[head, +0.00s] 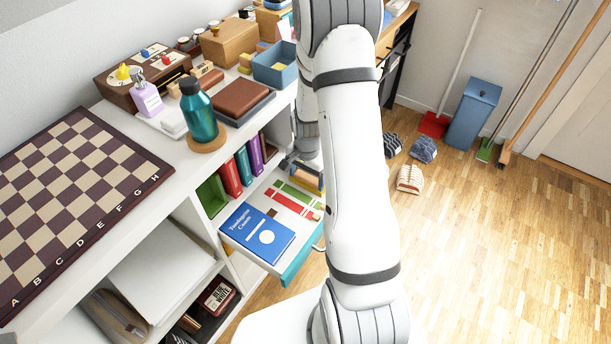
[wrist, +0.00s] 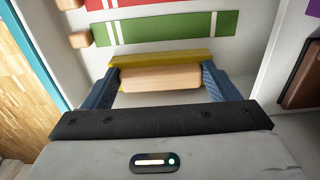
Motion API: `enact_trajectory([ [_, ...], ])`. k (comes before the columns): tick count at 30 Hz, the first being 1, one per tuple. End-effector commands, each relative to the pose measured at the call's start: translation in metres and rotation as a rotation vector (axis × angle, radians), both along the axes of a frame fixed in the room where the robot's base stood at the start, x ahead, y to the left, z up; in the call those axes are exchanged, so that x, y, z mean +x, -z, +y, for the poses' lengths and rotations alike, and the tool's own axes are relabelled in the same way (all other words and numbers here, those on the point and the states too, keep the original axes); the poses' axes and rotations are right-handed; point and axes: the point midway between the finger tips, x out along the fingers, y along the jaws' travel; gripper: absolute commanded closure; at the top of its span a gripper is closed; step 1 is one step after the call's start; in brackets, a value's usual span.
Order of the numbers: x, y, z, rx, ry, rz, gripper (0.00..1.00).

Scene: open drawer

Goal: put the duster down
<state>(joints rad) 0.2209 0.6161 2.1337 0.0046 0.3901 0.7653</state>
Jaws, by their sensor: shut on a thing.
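The duster, a pale wooden block (wrist: 160,78) with a yellow layer (wrist: 165,57) along its far side, is between the two blue-grey fingers of my gripper (wrist: 158,82). The gripper is shut on it. In the head view my gripper (head: 306,176) is over the back of the open drawer (head: 295,267), partly hidden by my arm. I cannot tell whether the duster touches the drawer floor. In the wrist view a green strip with white bands (wrist: 165,35) lies just beyond the duster.
A blue book (head: 257,234) lies in the drawer's near part, with red strips (head: 283,207) beside it. Upright books (head: 243,167) stand on the shelf behind. A teal bottle (head: 199,112) and a chessboard (head: 75,178) are on the top. Slippers (head: 410,179) lie on the floor.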

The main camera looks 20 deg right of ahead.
Motion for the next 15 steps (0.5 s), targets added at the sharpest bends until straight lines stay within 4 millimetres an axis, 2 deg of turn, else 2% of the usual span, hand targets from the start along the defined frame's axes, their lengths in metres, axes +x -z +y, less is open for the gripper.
enact_trajectory([
  [1, 0.0, 0.0022, 0.0001, 0.0, 0.0, 0.0, 0.18],
  [8, 0.0, 0.0011, 0.0004, 0.0, -0.001, 0.0, 0.0],
  [15, 0.0001, -0.0008, 0.0007, 0.0, -0.001, 0.0, 0.0],
])
